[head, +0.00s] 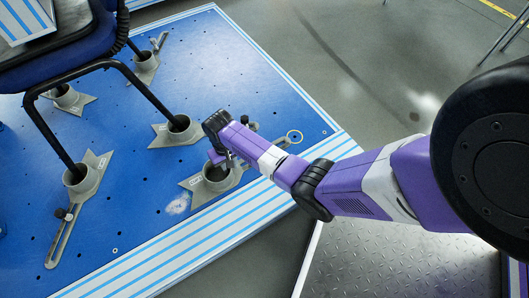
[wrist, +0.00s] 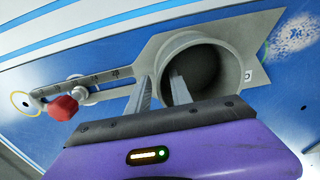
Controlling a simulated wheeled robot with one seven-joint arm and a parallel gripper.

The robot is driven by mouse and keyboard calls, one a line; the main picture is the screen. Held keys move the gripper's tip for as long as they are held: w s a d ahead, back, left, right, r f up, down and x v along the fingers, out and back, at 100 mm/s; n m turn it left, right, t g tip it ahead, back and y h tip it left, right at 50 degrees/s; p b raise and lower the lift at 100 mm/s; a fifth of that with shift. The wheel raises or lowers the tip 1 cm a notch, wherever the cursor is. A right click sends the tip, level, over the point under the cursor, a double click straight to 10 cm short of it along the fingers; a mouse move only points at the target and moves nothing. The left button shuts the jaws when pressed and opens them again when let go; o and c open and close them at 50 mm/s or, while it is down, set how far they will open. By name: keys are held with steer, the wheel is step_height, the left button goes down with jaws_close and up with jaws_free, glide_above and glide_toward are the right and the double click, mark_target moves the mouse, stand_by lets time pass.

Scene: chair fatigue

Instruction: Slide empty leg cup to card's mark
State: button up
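The empty leg cup (head: 214,180) is a grey round socket on a pointed plate, on the blue platform (head: 120,215). In the wrist view the cup (wrist: 236,72) has a slotted arm with scale marks (wrist: 98,78), a red knob (wrist: 63,108) and no leg inside. My gripper (head: 214,160) is over the cup in the head view. In the wrist view my gripper (wrist: 161,75) has its fingers apart, one outside the cup wall and one inside the opening. Firm contact is not visible. A yellow ring mark (head: 294,144) surrounds a hole beyond the slotted arm. No card is recognisable.
A blue chair's legs stand in several other grey cups, one cup (head: 85,180) at the left and another (head: 178,133) just beyond the empty cup. A striped border (head: 200,240) edges the platform. Bare blue surface with small holes lies around the ring.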

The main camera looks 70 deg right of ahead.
steer(key=shift+r, duration=0.15)
stand_by(0.3)
step_height(320, 180, up, 6)
steer(key=p, duration=0.6)
steer(key=shift+w, duration=0.1)
stand_by(0.5)
